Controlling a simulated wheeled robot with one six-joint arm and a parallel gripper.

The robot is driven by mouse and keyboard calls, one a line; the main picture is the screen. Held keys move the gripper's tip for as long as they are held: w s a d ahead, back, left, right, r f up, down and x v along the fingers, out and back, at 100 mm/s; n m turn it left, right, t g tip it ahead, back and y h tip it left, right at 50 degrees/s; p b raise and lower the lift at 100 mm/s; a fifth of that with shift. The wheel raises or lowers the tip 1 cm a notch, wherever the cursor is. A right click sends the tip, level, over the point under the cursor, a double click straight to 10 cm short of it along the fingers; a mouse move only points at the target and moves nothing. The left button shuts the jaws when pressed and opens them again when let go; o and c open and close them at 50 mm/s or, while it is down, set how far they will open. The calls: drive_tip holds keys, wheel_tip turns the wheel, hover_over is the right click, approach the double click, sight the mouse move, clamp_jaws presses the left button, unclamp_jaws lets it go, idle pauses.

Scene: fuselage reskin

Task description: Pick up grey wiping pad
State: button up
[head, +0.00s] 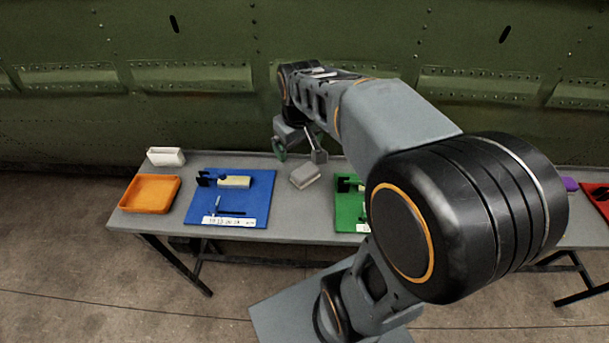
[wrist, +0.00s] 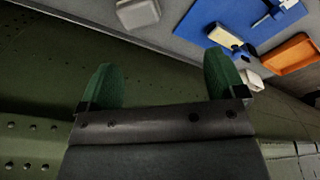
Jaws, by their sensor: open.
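The grey wiping pad (head: 305,176) lies on the grey table between the blue mat and the green mat. It also shows in the wrist view (wrist: 138,13) at the top, cut by the frame edge. My gripper (head: 300,156) is above the table near the pad, apart from it. In the wrist view my gripper (wrist: 160,88) has two green fingertips spread wide with nothing between them.
The blue mat (head: 256,205) holds a cream block and small tools. An orange tray (head: 150,194) and a white box (head: 166,157) stand at the left end. The green mat (head: 345,215) is partly hidden behind my arm. A riveted green fuselage wall (head: 220,50) rises behind the table.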

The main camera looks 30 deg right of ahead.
drive_tip(key=shift+o, duration=0.8)
drive_tip(key=w+d+f+n+g+b, duration=0.1)
drive_tip(key=w+d+f, duration=0.3)
drive_tip(key=w, duration=0.3)
drive_tip(key=shift+d+f+g, duration=0.15)
drive_tip(key=shift+f+g, duration=0.25)
drive_tip(key=shift+f, duration=0.3)
hover_over(303, 168)
wheel_tip(303, 168, down, 8)
drive_tip(key=shift+w+r, duration=0.1)
drive_tip(key=shift+f, duration=3.3)
drive_tip(key=c, duration=0.7)
drive_tip(key=shift+r, duration=0.1)
